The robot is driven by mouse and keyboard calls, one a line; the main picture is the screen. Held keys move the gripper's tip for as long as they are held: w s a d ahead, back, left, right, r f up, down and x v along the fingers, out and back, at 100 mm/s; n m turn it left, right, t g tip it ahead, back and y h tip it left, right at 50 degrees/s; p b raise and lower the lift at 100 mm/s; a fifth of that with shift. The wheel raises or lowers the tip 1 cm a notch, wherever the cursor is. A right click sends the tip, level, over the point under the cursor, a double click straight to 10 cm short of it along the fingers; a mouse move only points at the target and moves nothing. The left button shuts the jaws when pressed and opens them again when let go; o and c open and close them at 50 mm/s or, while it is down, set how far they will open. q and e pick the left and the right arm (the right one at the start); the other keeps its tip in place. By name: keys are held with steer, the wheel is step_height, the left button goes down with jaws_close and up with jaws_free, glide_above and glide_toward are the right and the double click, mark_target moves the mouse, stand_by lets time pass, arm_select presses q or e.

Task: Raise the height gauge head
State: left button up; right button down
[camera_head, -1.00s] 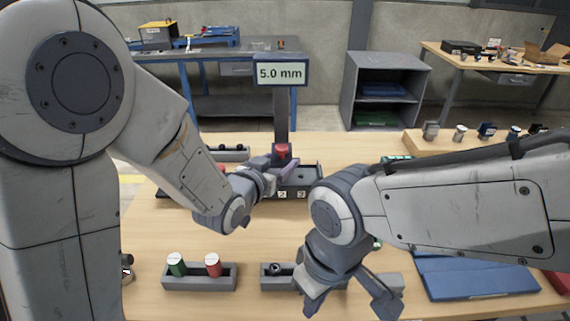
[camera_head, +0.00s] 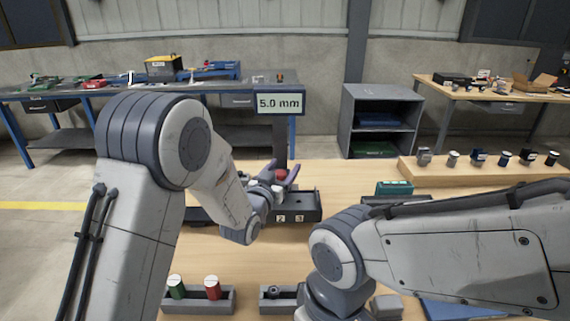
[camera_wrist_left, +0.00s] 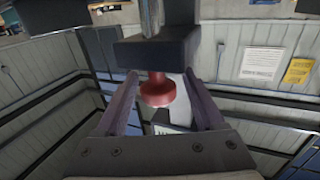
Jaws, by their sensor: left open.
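The height gauge stands at the middle of the table, with a dark column (camera_head: 280,135) and a display (camera_head: 279,103) reading 5.0 mm. Its base (camera_head: 305,205) carries number plates 2 and 3. The gauge head's red knob (camera_head: 281,173) is partly hidden by my left gripper (camera_head: 284,181). In the left wrist view the red knob (camera_wrist_left: 158,92) hangs below a dark block (camera_wrist_left: 157,48). My left gripper (camera_wrist_left: 161,82) is open there, a finger on each side of the knob, with gaps visible. My right arm's wrist is at the bottom, its fingers outside the picture.
A grey holder (camera_head: 198,300) with a green and a red cylinder sits front left, with another holder (camera_head: 278,300) beside it. A wooden riser (camera_head: 480,172) with several small parts is at the back right. A teal box (camera_head: 394,188) lies right of the gauge.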

arm_select(q)
steer(key=shift+w+d, duration=0.2)
steer(key=shift+w, duration=0.2)
jaws_close()
stand_by(1.2)
